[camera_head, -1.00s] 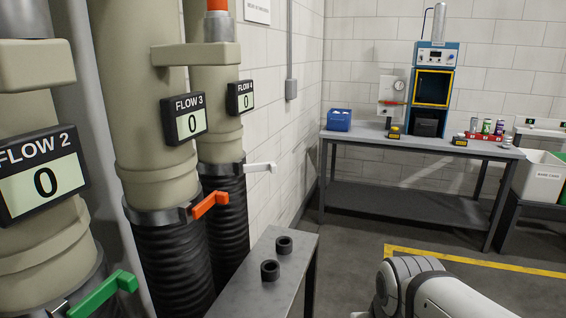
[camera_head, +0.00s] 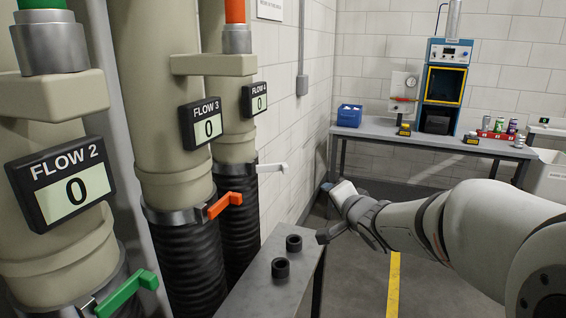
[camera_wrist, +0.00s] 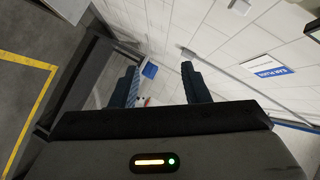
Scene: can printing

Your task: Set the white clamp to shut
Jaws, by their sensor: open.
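The white clamp lever (camera_head: 272,168) sticks out to the right from the collar of the pipe with the FLOW 4 display (camera_head: 259,98). That display reads 0. My gripper (camera_head: 324,212) is right of the white lever and a little lower in the picture, apart from it, above the small grey table. In the wrist view my gripper (camera_wrist: 160,84) shows two dark fingers spread apart with nothing between them. The white lever cannot be made out in the wrist view.
An orange lever (camera_head: 224,204) and a green lever (camera_head: 128,292) sit on the nearer pipes. The small grey table (camera_head: 262,262) bears two black rings (camera_head: 281,268). A workbench (camera_head: 385,132) with a blue bin (camera_head: 349,115) stands at the back wall. The floor right of the table is clear.

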